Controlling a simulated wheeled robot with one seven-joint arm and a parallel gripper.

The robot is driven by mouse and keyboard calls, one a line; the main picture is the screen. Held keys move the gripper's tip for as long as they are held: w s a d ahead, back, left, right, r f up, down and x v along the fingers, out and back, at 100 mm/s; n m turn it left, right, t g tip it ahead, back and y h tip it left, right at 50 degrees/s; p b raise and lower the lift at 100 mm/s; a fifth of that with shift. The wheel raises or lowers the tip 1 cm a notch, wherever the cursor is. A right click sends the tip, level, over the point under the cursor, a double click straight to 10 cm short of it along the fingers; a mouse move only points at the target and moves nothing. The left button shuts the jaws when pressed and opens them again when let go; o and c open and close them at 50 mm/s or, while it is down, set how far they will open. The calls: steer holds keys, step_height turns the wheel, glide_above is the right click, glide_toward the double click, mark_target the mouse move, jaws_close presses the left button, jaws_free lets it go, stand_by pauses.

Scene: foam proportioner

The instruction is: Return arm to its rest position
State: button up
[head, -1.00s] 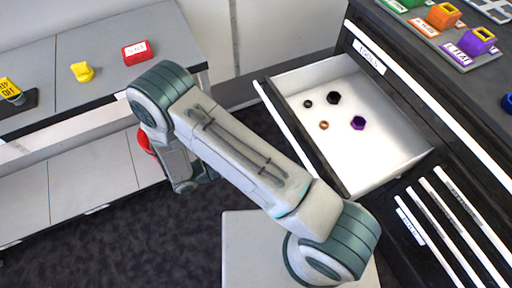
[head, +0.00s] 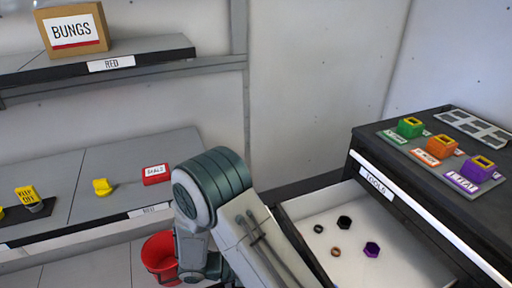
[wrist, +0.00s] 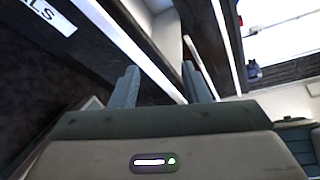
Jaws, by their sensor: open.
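My arm shows in the head view, with its elbow raised in front of the shelf and drawer; the gripper end is out of that view. My gripper (wrist: 160,85) shows in the wrist view. Its two fingers stand apart with nothing between them. Beyond them is the dark front of the tool cabinet, with pale handle strips, tilted in the picture.
The TOOLS drawer (head: 325,262) is open on the right, holding a black nut (head: 344,223), a purple nut (head: 371,249) and small rings. Coloured blocks stand on the cabinet top (head: 377,120). A red bucket (head: 160,258) sits below the grey shelf (head: 120,180) at left.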

steer(key=s+d+r+m+y+p, duration=0.1)
steer(key=s+d+r+m+y, duration=0.1)
steer(key=r+m+y, duration=0.3)
steer(key=s+d+r+m+t+y+p, duration=0.1)
steer(key=d+r+m+y, duration=0.4)
steer(key=r+m, duration=0.6)
steer(key=s+d+r+m+y+p, duration=0.2)
steer(key=r+m, duration=0.6)
steer(key=m, duration=0.8)
steer(key=s+d+y, duration=0.1)
steer(key=s+y, duration=0.1)
steer(key=y, duration=0.1)
steer(key=shift+d+r+m, duration=0.2)
steer(key=shift+d+m, duration=0.1)
steer(key=shift+d, duration=0.05)
steer(key=shift+c, duration=0.6)
steer(key=shift+d, duration=0.15)
